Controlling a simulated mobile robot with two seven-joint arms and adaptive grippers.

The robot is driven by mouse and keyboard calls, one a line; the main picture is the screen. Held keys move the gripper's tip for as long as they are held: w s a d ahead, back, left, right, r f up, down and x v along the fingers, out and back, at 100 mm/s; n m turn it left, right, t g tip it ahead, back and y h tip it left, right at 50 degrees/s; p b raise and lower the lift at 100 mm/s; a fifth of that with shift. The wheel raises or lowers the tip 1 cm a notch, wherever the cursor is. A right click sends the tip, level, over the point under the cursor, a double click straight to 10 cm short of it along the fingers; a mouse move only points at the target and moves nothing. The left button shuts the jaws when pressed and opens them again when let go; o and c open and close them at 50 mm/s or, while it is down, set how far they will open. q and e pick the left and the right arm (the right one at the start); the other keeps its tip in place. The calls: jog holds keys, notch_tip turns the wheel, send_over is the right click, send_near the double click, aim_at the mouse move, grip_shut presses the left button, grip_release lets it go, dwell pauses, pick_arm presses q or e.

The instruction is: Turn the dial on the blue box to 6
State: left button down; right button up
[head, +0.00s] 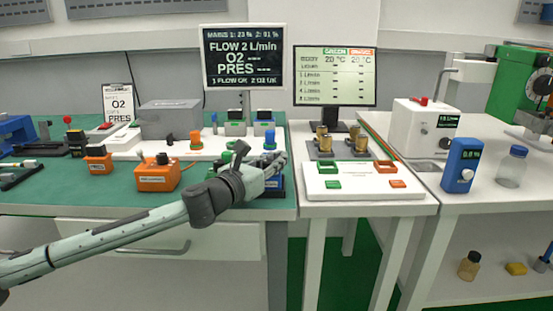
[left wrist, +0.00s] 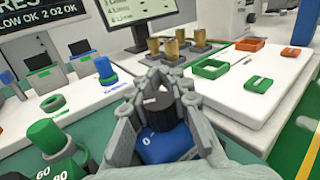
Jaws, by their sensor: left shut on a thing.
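The blue box (head: 276,187) sits near the front edge of the green bench, mostly hidden behind my left gripper (head: 276,165). The box also shows in the left wrist view (left wrist: 168,147), below the fingers, with a white 0 on its face. Its dark dial (left wrist: 155,118) stands up from the box, with a pale mark on its top. My left gripper (left wrist: 157,95) is shut on the dial, with a finger on either side. The other scale numbers are hidden by the fingers. My right gripper is in neither view.
An orange box (head: 157,177) with a black dial stands left on the bench. A white board with green and orange frames (head: 363,190) lies to the right. A taller blue unit (head: 461,166) with a knob stands farther right. The monitor (head: 244,57) reads FLOW 2 L/min.

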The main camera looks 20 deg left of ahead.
aim_at(264, 167)
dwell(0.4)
pick_arm(q)
jog(key=c, duration=1.4)
grip_release()
jog(key=v, duration=1)
jog(key=shift+s+a, duration=0.15)
jog(key=shift+s, duration=0.1)
jog(key=shift+s+a+r, duration=0.1)
jog(key=shift+s+a, duration=0.1)
jog(key=shift+s, duration=0.5)
